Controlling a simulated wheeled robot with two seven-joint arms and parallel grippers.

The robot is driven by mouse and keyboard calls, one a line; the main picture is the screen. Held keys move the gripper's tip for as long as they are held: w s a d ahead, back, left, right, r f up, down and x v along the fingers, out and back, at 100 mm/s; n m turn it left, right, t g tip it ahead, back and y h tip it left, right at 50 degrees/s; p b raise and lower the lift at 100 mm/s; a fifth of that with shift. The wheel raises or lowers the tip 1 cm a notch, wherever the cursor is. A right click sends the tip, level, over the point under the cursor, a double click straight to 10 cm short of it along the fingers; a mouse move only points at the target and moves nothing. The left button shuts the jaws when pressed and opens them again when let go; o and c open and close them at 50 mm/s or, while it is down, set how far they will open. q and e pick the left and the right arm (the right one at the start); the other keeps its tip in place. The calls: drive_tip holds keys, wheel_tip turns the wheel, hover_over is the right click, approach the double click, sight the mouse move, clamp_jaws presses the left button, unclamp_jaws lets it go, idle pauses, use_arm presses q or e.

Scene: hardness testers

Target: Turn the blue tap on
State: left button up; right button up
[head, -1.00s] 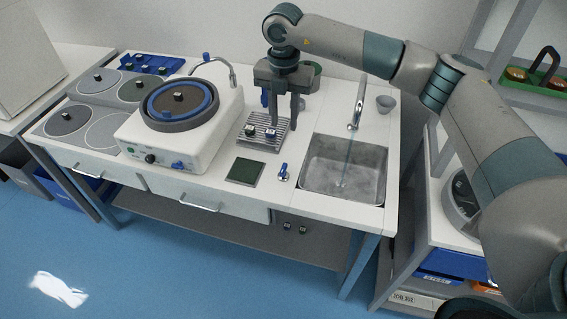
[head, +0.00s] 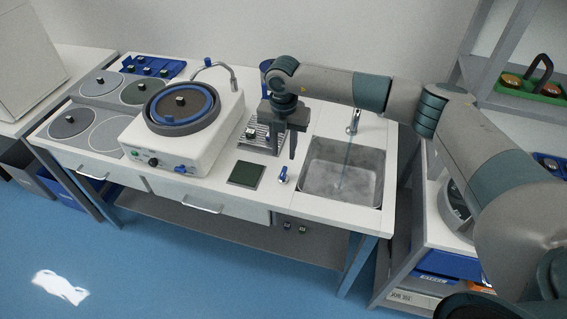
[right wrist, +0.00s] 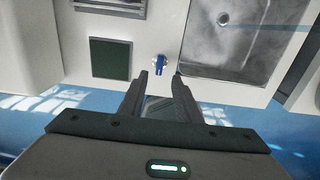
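The small blue tap (head: 283,174) stands on a pale base at the front of the counter, between the dark green square pad and the sink. It also shows in the right wrist view (right wrist: 160,62), ahead of and between the fingertips. My right gripper (head: 282,153) points down, above and slightly behind the tap. Its two fingers (right wrist: 160,75) are apart with nothing between them, and they appear clear of the tap. My left gripper is in neither view.
The steel sink (head: 312,178) lies right of the tap; a thin stream falls into it from the faucet (head: 353,122). The dark green pad (head: 246,173) is left of the tap. A metal rack (head: 247,140) is behind, partly hidden by my gripper. A polishing machine (head: 212,150) stands further left.

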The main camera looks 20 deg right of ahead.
sight(284, 171)
wheel_tip(284, 171, down, 8)
drive_tip(key=shift+f+p, duration=0.15)
drive_tip(key=shift+p, duration=0.95)
clamp_jaws()
